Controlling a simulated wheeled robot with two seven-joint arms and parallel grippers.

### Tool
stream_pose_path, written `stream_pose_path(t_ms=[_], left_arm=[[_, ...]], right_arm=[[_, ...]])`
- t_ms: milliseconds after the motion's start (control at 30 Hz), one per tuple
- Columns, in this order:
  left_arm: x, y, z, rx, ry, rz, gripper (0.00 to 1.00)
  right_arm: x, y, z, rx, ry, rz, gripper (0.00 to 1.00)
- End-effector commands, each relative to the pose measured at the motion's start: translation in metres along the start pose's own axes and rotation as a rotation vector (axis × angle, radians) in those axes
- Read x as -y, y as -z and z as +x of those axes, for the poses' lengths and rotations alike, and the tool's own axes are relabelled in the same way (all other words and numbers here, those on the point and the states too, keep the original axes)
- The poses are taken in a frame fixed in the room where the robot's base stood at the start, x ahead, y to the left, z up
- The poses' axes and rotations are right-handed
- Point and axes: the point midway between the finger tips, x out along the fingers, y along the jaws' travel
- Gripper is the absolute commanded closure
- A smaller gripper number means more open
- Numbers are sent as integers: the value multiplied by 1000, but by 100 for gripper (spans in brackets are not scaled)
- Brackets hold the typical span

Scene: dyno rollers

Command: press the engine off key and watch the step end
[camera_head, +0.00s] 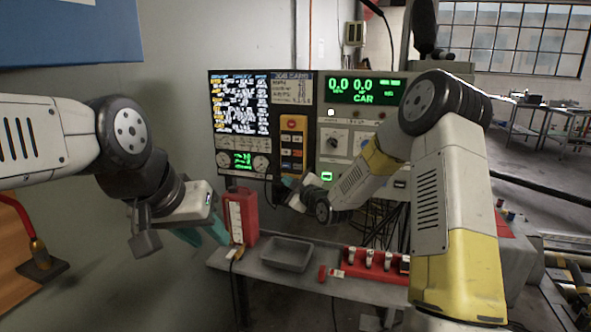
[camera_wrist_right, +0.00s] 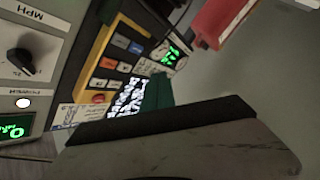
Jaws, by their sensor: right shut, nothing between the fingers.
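The yellow-framed key panel (camera_head: 293,122) hangs on the console's front, with a red button near its top and small orange, blue and pale keys below. It shows closer and rotated in the right wrist view (camera_wrist_right: 105,48). The key labels are too small to read, so I cannot tell which is engine off. My right gripper (camera_head: 284,184) is shut and empty just below the panel's lower keys. Contact with a key cannot be made out. Its teal finger also shows in the wrist view (camera_wrist_right: 160,90). My left gripper (camera_head: 202,233) hangs left of the console, its finger gap unclear.
A red box (camera_head: 243,214), a grey tray (camera_head: 287,254) and a red rack (camera_head: 372,267) stand on the bench below. A wall is at left.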

Motion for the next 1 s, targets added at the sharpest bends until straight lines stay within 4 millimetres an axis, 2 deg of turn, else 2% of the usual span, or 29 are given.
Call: stream_pose_path(t_ms=[467,1000], left_arm=[[0,0,0,0,0,0,64],[0,0,0,0,0,0,64]], right_arm=[[-2,-2,4,-3,-4,-1,100],[-36,-37,51,-4,-4,-1,100]])
